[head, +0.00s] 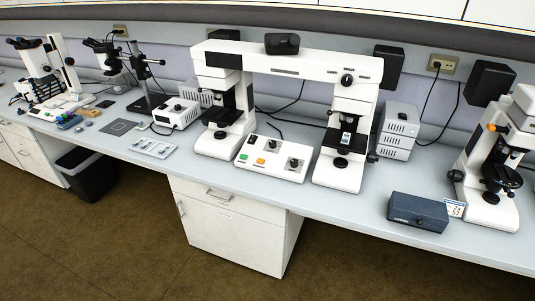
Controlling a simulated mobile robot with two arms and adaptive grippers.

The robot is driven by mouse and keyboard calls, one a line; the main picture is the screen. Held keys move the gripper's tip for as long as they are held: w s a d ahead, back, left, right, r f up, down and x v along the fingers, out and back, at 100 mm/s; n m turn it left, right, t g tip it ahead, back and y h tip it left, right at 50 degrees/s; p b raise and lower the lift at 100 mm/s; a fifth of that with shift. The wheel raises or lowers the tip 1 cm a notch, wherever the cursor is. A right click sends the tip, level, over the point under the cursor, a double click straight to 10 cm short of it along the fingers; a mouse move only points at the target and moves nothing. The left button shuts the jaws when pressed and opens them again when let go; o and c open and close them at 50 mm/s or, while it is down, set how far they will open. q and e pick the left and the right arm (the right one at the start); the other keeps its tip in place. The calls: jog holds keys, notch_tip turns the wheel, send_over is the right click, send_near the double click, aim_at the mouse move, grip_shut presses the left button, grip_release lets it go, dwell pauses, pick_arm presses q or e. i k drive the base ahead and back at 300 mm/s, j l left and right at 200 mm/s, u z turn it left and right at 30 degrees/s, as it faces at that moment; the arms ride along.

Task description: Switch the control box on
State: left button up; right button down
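A white, sloped control box (293,173) sits on the bench in the middle, between the two stands of a bridge-shaped white microscope (290,60). Its front panel carries a green button (243,158), an orange button (260,161) and dark round knobs, one large knob (294,163) at the right. The green and orange buttons look bright, but I cannot tell from this distance whether they are lit. Neither of my grippers is in view.
A dark grey box (418,211) lies at the bench's front right, beside another microscope (490,165). A white unit with a knob (176,113) stands left of the bridge. White stacked units (397,130) stand behind right. The bench (215,173) is clear before the control box.

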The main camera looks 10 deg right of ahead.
aim_at(252, 138)
jog(key=i+l+u, duration=0.75)
jog(key=i+l, duration=0.25)
jog(key=l, duration=0.2)
